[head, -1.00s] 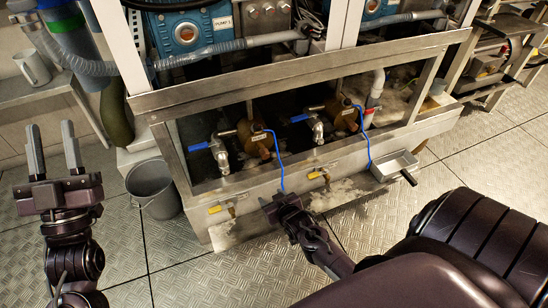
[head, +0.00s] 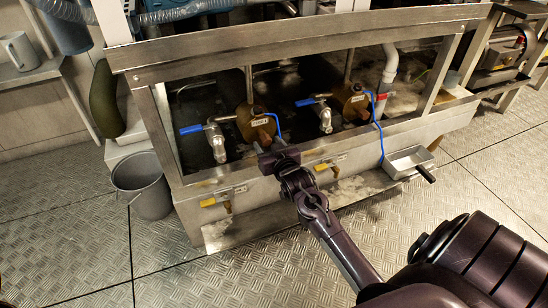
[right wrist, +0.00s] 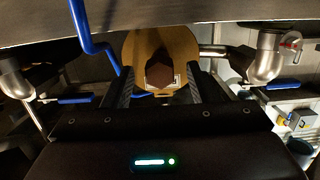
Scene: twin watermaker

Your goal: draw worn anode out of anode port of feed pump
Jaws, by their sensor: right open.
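A brass-brown pump body (head: 250,118) with a small white label stands in the left part of the steel sump; a similar one (head: 350,102) stands to its right. In the right wrist view the round brass face (right wrist: 182,48) fills the middle, with a dark brown faceted plug (right wrist: 160,74), apparently the worn anode's head, at its centre. My right gripper (head: 272,153) is open in front of the left pump. Its fingers (right wrist: 165,88) stand either side of the plug, with gaps visible; their exact depth is unclear. My left gripper is out of view.
A steel top rail (head: 300,38) and front sill frame the opening. A blue cable (right wrist: 88,35) runs close beside the left finger. Blue-handled valves (head: 215,140) flank the pump.

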